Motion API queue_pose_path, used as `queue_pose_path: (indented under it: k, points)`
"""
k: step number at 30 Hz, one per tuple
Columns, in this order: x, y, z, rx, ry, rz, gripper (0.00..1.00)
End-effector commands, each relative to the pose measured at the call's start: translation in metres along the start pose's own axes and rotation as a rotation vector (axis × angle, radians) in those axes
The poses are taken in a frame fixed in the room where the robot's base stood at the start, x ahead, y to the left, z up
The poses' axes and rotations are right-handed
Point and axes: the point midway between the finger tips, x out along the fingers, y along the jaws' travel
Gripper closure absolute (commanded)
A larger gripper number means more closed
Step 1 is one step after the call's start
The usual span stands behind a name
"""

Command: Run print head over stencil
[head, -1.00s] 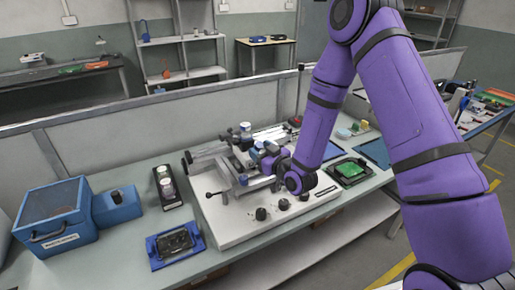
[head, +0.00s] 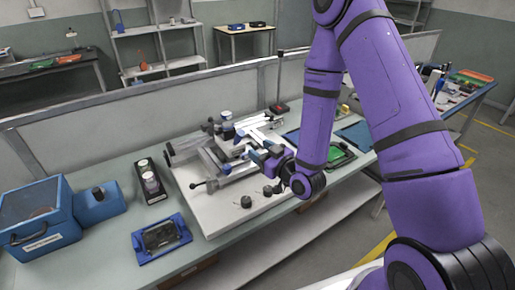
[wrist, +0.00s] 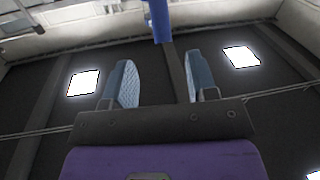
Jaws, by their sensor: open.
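The stencil printer stands on the bench in the head view, with a white base (head: 215,208) and a metal frame carrying the print head (head: 228,135). Small dark knobs (head: 246,201) sit on its front. My gripper (head: 258,154) is at the right side of the printer's frame, low over the base. In the wrist view my gripper (wrist: 160,82) is open, its two blue-grey pads apart. A dark bar (wrist: 172,70) with a blue part (wrist: 161,20) at its top lies between the pads in that view; I cannot tell whether they touch. The stencil itself is not clearly visible.
A blue box (head: 37,218) and a blue-framed tray (head: 160,239) stand left on the bench. A black holder with jars (head: 151,181) is behind the tray. A green board (head: 340,153) lies right of the printer, partly behind my arm. A low partition (head: 120,123) runs behind.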

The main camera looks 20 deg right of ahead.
Motion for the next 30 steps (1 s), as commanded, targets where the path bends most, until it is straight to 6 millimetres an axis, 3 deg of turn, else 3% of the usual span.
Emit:
queue_pose_path:
  k: [12,19,23,30]
  points:
    - [0.006,-0.031,-0.001,0.181,-0.007,0.257,0.47]
    - [0.007,-0.034,-0.002,0.213,0.002,0.319,0.47]
    - [0.02,-0.029,-0.002,0.214,0.004,0.32,0.47]
    - [0.06,-0.016,-0.001,0.213,0.004,0.319,0.47]
